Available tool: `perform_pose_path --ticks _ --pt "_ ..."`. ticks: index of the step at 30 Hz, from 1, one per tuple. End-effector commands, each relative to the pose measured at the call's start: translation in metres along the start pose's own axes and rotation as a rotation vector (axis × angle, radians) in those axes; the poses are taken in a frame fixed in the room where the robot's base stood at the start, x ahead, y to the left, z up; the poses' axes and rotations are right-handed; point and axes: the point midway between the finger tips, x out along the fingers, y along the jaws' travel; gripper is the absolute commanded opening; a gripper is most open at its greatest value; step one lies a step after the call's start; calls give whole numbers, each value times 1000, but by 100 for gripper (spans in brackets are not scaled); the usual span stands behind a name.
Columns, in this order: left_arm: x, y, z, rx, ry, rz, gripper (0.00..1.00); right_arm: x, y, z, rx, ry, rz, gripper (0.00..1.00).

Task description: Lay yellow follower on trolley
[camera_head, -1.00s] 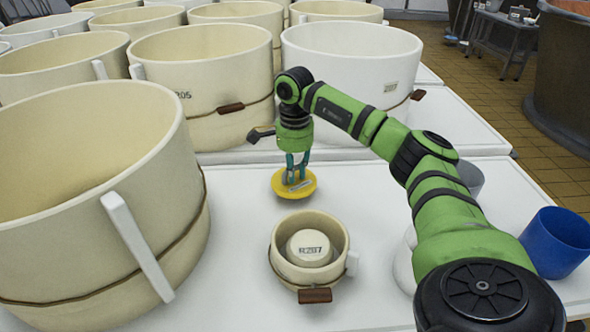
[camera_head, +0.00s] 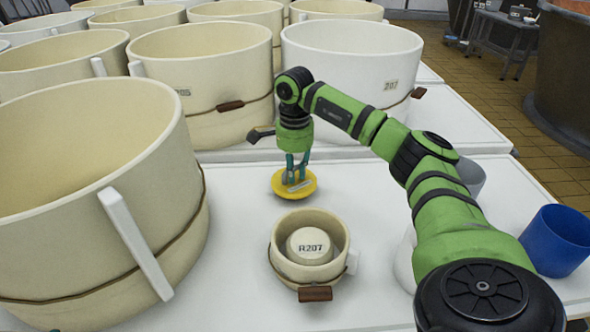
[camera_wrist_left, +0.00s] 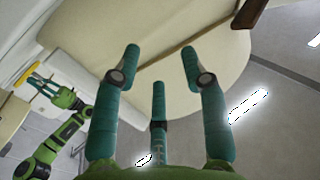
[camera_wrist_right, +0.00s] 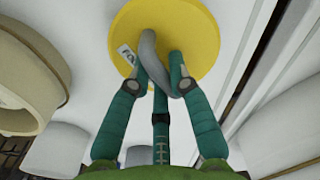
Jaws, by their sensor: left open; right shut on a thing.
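The yellow follower (camera_head: 308,189) is a round yellow disc with a grey curved handle. My right gripper (camera_head: 296,172) is shut on its handle above the white trolley (camera_head: 225,225). The head view does not clearly show whether the disc touches the top. In the right wrist view the follower (camera_wrist_right: 195,25) fills the upper middle, its handle between the fingertips of the gripper (camera_wrist_right: 160,80). My left gripper (camera_wrist_left: 160,65) is open and empty in the left wrist view, with a large cream vat beyond its fingers.
A small cream mould (camera_head: 286,262) with an inner piece marked R207 stands just in front of the follower. Large cream vats (camera_head: 206,80) stand behind, and one (camera_head: 90,200) stands at left. A blue bucket (camera_head: 556,241) is at right. Bare white top lies left of the small mould.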

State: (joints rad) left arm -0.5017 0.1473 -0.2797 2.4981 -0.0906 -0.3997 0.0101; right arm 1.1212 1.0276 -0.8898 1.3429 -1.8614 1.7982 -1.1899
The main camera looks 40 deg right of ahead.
Motion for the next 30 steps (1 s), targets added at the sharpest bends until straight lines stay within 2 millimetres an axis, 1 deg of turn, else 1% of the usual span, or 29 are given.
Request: perform_pose_path --ticks 14,30 --pt "0 0 1 0 -2 0 44 1 0 0 0 0 -1 0" --pt "0 0 2 0 -2 0 44 8 0 0 0 0 0 0"
